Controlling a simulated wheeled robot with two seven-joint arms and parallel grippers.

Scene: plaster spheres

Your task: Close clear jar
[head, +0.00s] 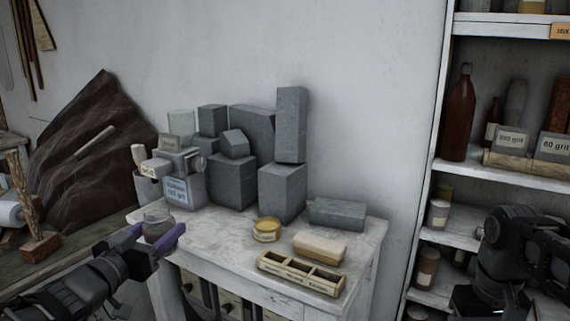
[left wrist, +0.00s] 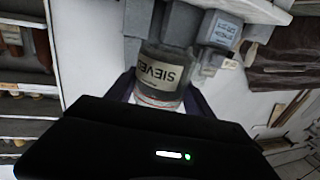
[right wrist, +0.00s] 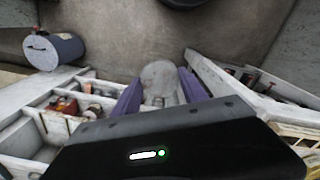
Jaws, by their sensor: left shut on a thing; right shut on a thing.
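A clear glass jar (head: 157,217) with contents at the bottom is at the front left corner of the white bench (head: 228,236). My left gripper (head: 160,240) is shut around it, one purple finger on each side. In the left wrist view the jar (left wrist: 158,82) shows a pale label reading "SIEVE", turned over. I cannot tell whether it touches the bench. A pale round disc, seemingly the lid (right wrist: 159,78), sits between the purple fingers of my right gripper (right wrist: 160,92), which is shut on it. That gripper's fingers are hidden in the head view.
Grey blocks (head: 282,190), a yellow tin (head: 267,231), a tan block (head: 320,245) and a divided wooden tray (head: 300,274) stand on the bench. A shelf unit (head: 432,180) is at the right. In the right wrist view, a lidded grey bin (right wrist: 55,52) stands on the floor.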

